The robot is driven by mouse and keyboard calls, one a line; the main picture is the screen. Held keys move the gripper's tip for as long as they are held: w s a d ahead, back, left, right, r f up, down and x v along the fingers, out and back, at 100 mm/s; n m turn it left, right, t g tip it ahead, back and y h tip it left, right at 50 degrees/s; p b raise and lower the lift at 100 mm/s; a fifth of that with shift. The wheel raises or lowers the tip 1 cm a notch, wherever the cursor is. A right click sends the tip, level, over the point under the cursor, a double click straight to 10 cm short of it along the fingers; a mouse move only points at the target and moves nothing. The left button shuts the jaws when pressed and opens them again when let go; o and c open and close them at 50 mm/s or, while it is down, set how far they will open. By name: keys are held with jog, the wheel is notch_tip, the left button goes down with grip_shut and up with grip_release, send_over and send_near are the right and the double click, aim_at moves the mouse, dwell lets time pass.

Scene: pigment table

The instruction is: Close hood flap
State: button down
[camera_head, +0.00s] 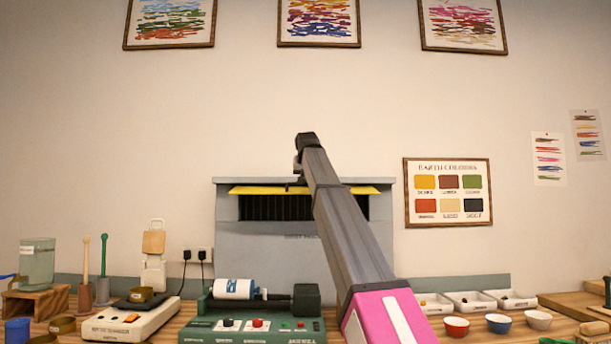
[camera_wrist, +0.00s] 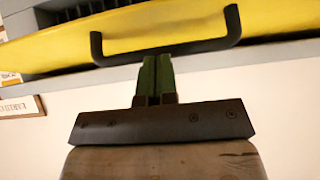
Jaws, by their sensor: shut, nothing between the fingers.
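The hood (camera_head: 290,262) is a grey box against the back wall. Its yellow flap (camera_head: 262,190) shows as a thin, nearly edge-on strip along the top of a dark slatted opening (camera_head: 275,208), which is uncovered below it. In the wrist view the flap (camera_wrist: 60,46) crosses the top of the picture, with a black bar handle (camera_wrist: 205,43) on it. My gripper (camera_wrist: 158,60) has its green fingers shut together, with the tips at the handle's bar; I cannot tell whether they touch it. In the head view my arm hides part of the flap and opening.
A green machine (camera_head: 255,328) with a white bottle stands on the table before the hood.

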aim_at(306, 192)
jog(key=f+t, duration=0.2)
jog(key=f, duration=0.1)
jog(key=f+t, duration=0.1)
jog(key=f, duration=0.1)
jog(key=shift+s+f+t, duration=0.15)
jog(key=shift+s+t, duration=0.1)
jog(key=shift+t, duration=0.05)
jog(key=w+f+t, duration=0.5)
jog(key=w+f, duration=0.4)
jog(key=f, duration=0.2)
dwell(0.7)
